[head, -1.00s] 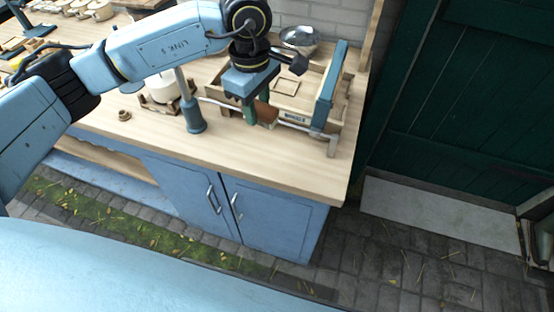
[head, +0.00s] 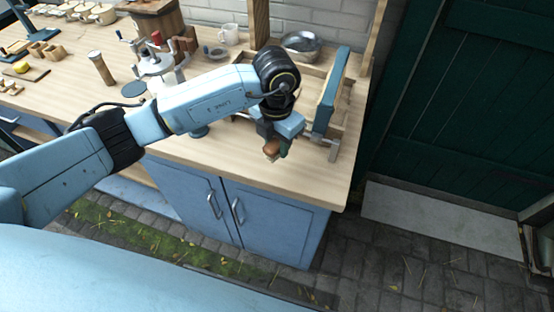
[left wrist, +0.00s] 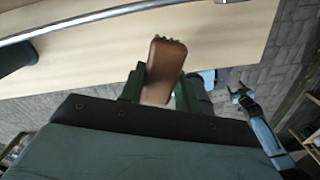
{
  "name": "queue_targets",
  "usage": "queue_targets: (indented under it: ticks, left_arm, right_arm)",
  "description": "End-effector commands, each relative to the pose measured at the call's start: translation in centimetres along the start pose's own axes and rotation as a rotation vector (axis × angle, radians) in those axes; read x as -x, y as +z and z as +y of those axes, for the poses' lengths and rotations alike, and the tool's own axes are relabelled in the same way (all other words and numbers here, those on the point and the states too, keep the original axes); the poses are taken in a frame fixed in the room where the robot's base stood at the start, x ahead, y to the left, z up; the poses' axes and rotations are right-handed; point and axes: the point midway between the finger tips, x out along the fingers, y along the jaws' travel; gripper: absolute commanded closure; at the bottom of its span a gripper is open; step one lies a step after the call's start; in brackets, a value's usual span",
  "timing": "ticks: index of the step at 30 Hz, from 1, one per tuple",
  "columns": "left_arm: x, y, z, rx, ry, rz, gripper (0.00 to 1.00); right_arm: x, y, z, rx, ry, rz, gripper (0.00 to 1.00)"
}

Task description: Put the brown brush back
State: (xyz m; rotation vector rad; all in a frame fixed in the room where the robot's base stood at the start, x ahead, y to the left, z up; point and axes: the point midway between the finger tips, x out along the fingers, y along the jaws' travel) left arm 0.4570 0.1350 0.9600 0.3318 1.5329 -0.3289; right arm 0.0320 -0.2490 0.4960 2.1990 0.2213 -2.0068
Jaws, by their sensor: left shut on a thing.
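My left gripper (head: 275,141) is shut on the brown brush (head: 271,150), above the front right of the counter, in front of the wooden tray frame. In the left wrist view the brush (left wrist: 163,68) stands out between the dark green fingers (left wrist: 156,92), with dark bristly bits at its far end. In the head view the gripper and arm partly hide the tray. A small blue arm with a gripper (left wrist: 240,92), seemingly my right one, shows in the left wrist view; its jaws are too small to read.
A blue upright board (head: 331,92) stands at the tray's right side, with a metal bowl (head: 301,43) behind. A white mug (head: 229,35) and a wooden cylinder (head: 101,68) stand farther left. Bare counter (head: 300,182) lies along the front edge.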

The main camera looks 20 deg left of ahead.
Motion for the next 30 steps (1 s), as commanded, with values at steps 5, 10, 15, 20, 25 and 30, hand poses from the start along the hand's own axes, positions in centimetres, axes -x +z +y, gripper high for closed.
queue_targets:
  ticks: [5,10,15,20,25,30]
  left_arm:
    - [-2.2,0.0,0.0,-0.002,0.0,0.0,0.89]
    - [-3.7,-0.1,0.0,-0.003,0.0,0.002,0.89]
    - [-6.0,-0.1,-0.1,-0.003,-0.001,0.001,0.89]
    - [-6.1,0.0,0.0,-0.005,0.0,-0.002,0.89]
    - [-6.3,-0.1,0.0,-0.004,0.0,-0.002,0.89]
    - [-6.4,-0.1,0.0,-0.004,0.0,-0.001,0.52]
  right_arm:
    - [0.0,0.1,0.0,0.0,0.0,-0.001,0.38]
    - [-0.1,0.1,0.0,0.0,0.0,-0.001,0.38]
    - [-0.1,0.1,0.0,0.0,0.0,-0.001,0.38]
    - [-0.1,0.1,0.0,0.0,0.0,-0.001,0.38]
    - [-0.4,0.1,0.0,0.0,0.0,-0.001,0.38]
    - [-0.4,0.1,0.0,0.0,0.0,-0.001,0.38]
